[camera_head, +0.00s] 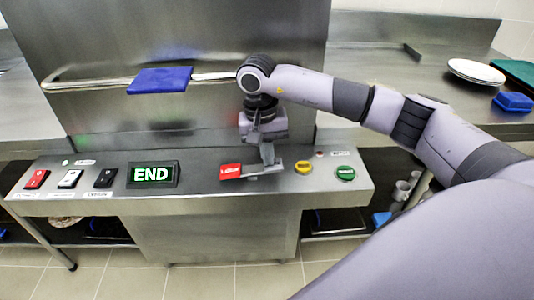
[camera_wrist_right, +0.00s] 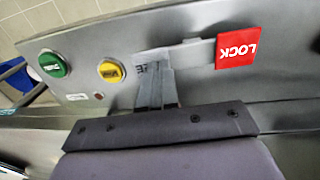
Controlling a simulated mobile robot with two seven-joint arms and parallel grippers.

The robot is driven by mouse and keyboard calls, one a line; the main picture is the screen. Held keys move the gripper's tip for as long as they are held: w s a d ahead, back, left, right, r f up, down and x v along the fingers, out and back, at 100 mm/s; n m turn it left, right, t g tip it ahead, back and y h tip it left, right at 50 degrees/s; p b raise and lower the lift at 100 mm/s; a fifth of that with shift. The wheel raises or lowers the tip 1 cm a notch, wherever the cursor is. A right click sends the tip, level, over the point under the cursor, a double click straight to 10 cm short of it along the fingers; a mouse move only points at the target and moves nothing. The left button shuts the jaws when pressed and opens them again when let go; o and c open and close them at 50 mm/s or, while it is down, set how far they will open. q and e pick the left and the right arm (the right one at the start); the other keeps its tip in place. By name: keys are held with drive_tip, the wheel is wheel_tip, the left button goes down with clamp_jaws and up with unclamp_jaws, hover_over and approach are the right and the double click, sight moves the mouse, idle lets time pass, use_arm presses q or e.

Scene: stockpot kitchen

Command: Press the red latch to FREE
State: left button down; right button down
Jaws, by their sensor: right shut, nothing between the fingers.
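The red latch (camera_head: 231,171) is on the sloping metal panel. In the right wrist view its red tab (camera_wrist_right: 237,52) reads LOCK, upside down, at one end of a pale metal bar. My right gripper (camera_head: 267,158) is shut and empty, over the other end of the bar, to the right of the red tab in the head view. In the right wrist view its fingertips (camera_wrist_right: 153,76) are at the bar's left end and partly cover some dark letters. I cannot tell whether they touch the bar. My left gripper is not in view.
A yellow button (camera_head: 303,167) and a green button (camera_head: 345,174) sit right of the latch. Left of it are a lit END display (camera_head: 153,175) and red, white and black switches. A blue cloth (camera_head: 160,80) hangs on the rail behind.

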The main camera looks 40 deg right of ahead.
drive_tip(key=shift+s+d+f+t+y+b, duration=0.2)
drive_tip(key=shift+d+f+t+y+b, duration=0.25)
drive_tip(key=shift+y+b, duration=0.45)
drive_tip(key=shift+f+t+b, duration=0.25)
drive_tip(key=shift+b, duration=0.45)
drive_tip(key=shift+s+y+b, duration=0.1)
drive_tip(key=shift+y+b, duration=0.5)
drive_tip(key=shift+b, duration=0.05)
drive_tip(key=shift+s+d+f, duration=0.1)
drive_tip(key=shift+d, duration=0.1)
